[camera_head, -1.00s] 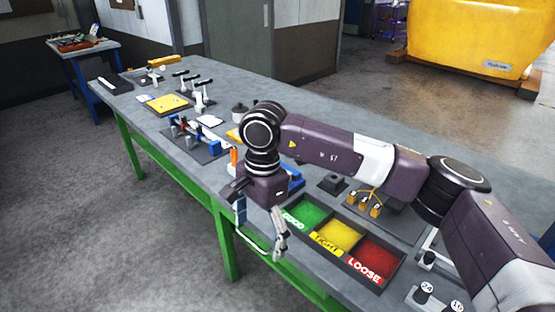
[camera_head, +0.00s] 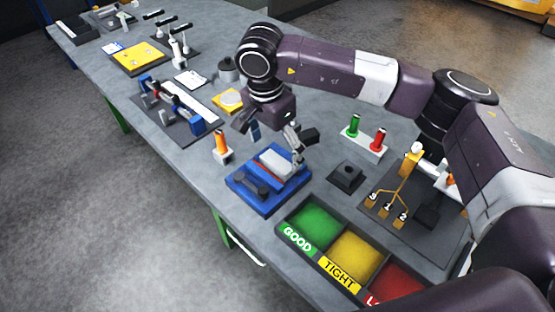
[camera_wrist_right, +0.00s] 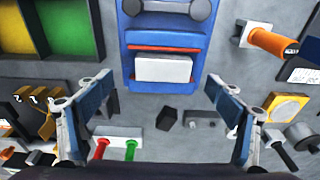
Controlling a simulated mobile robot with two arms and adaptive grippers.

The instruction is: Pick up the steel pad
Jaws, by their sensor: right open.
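A pale grey-white block (camera_head: 277,163), which looks like the steel pad, lies on a blue fixture (camera_head: 239,184) on the bench. In the right wrist view the block (camera_wrist_right: 163,68) lies against a red strip on the blue fixture (camera_wrist_right: 165,97). My right gripper (camera_head: 277,142) is above the block, apart from it, with nothing between its fingers. In the wrist view its two fingers stand wide apart, one on each side of the block. My left gripper is not in view.
A tray with compartments marked GOOD (camera_head: 315,228) and TIGHT (camera_head: 350,258) lies in front. An orange-handled tool (camera_head: 221,143) stands left of the fixture. A dark square block (camera_head: 345,177) and a stand with red and green handles (camera_head: 362,147) are to the right.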

